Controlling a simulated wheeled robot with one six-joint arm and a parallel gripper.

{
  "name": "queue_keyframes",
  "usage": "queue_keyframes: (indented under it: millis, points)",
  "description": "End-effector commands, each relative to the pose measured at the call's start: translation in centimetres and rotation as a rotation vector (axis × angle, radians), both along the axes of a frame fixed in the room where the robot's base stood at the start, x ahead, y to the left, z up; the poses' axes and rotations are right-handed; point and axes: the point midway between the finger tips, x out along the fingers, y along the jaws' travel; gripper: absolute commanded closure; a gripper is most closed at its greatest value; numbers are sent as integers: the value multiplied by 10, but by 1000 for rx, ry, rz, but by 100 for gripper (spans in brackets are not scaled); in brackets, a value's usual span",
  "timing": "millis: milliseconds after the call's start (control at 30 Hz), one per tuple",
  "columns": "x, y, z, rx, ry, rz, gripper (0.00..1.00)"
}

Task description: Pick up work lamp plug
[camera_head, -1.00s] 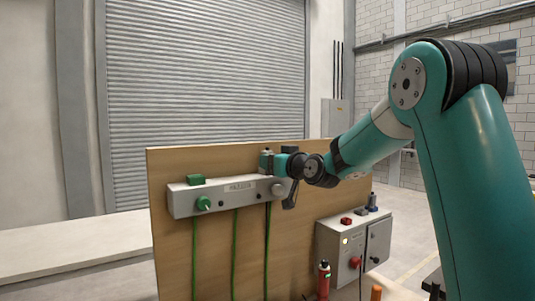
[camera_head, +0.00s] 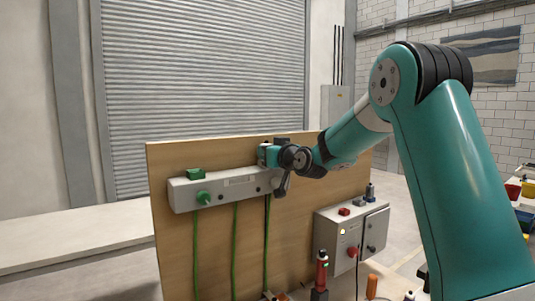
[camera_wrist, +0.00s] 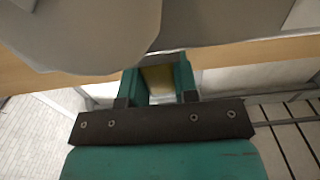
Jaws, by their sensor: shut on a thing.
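My gripper (camera_head: 265,157) is at the top right part of a grey socket strip (camera_head: 228,190) on a wooden board. In the wrist view its two teal fingers (camera_wrist: 160,84) are close together, shut on what I take to be the work lamp plug (camera_wrist: 158,80), seen only as a yellowish patch between them. The fingers hide most of it, and I cannot tell whether it is clear of the strip. A green plug (camera_head: 203,197) sits in the strip's front left, and a green block (camera_head: 195,174) is on top.
Green cords (camera_head: 236,245) hang down the wooden board (camera_head: 165,165). A grey control box (camera_head: 338,230) with a red button is at the lower right, with a red bottle-like object (camera_head: 322,268) in front. Coloured bins (camera_head: 525,190) are at the far right. Above the board is free.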

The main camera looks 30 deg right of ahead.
Motion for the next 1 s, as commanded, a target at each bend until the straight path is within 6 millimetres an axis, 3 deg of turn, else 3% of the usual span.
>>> queue_keyframes:
  millis: [167, 367, 800, 1000]
  points:
    - [0, 0, 8, -1, -4, 1, 100]
    - [0, 0, 37, -4, -8, 1, 100]
    - [0, 0, 160, -2, -7, 0, 100]
    - [0, 0, 191, -1, -2, 1, 100]
